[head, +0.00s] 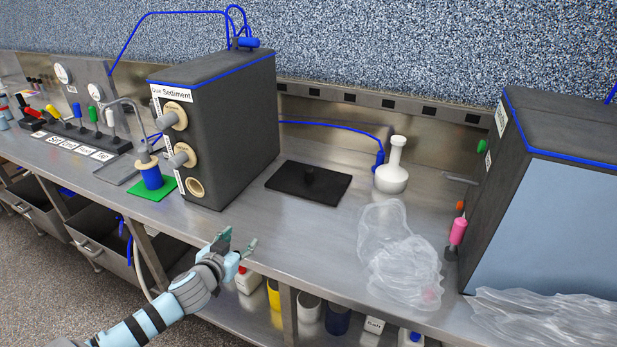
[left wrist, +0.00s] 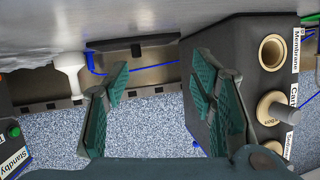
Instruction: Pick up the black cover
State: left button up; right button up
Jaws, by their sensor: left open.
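The black cover (head: 308,182) is a flat dark square plate with a short knob on top. It lies on the steel bench between the dark Sediment box and the white flask. In the left wrist view, which looks upside down, the cover (left wrist: 112,44) shows beyond the fingers. My left gripper (head: 237,243) is open and empty at the bench's front edge, in front of the cover and apart from it. Its green-padded fingers (left wrist: 158,80) are spread in the left wrist view. My right gripper is not in view.
The Sediment box (head: 225,125) with round ports stands left of the cover; a white flask (head: 392,172) stands right. Crumpled clear plastic (head: 400,260) lies front right. A blue reel (head: 151,176) sits on a green mat. The bench in front of the cover is clear.

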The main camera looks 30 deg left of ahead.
aim_at(314, 183)
jog(key=i, duration=0.9)
